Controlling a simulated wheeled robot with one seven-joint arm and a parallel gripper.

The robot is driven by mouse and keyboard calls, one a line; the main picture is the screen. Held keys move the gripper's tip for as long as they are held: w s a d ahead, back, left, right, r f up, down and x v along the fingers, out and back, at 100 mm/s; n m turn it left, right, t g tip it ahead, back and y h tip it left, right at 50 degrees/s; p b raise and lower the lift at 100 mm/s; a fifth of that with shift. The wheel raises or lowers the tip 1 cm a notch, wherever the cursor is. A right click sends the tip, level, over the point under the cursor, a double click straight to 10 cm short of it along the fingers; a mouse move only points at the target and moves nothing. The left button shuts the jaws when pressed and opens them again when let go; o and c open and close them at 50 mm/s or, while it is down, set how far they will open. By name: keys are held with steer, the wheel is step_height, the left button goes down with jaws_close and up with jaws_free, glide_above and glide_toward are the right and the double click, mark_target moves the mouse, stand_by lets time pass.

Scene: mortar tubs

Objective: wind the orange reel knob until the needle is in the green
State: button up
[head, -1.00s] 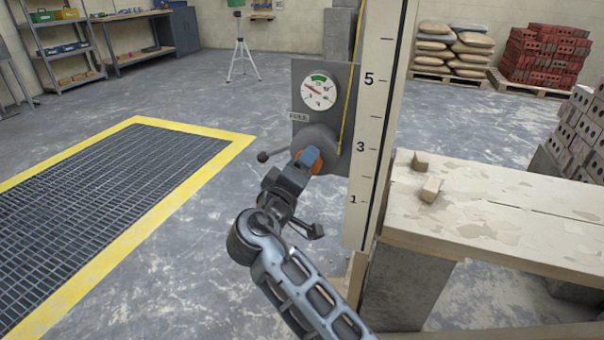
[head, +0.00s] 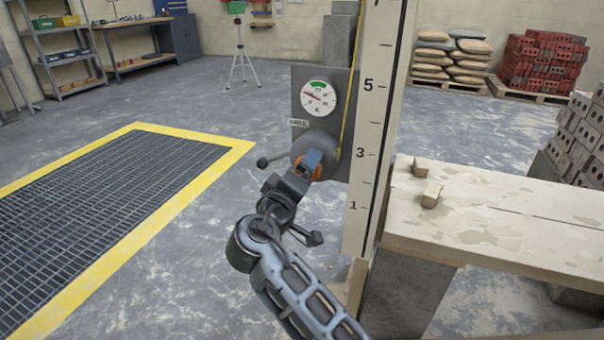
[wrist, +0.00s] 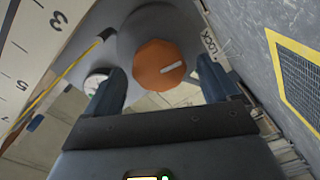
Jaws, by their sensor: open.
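The orange reel knob (wrist: 158,66) has a white pointer mark and sits on a grey round reel housing (head: 309,143). My gripper (wrist: 162,82) is open, with one finger on each side of the knob and a visible gap at both sides in the wrist view. In the head view my gripper (head: 307,166) hides most of the knob. The round white gauge (head: 316,105) is above the reel, with a green band at its top. Its red needle points to the upper left, outside the green. The gauge also shows partly in the wrist view (wrist: 95,82).
A black ball-ended lever (head: 262,162) sticks out left of the reel, near a small label (head: 298,123). A yellow line (head: 347,105) runs up beside the tall numbered board (head: 365,195). A plank bench (head: 500,215) with small blocks stands right. Floor to the left is open around the grate.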

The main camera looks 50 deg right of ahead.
steer(key=shift+a, duration=0.1)
steer(key=v, duration=0.7)
steer(key=shift+s+a, duration=0.15)
steer(key=shift+a, duration=0.1)
steer(key=shift+r+p, duration=0.15)
steer(key=shift+p, duration=0.25)
stand_by(0.6)
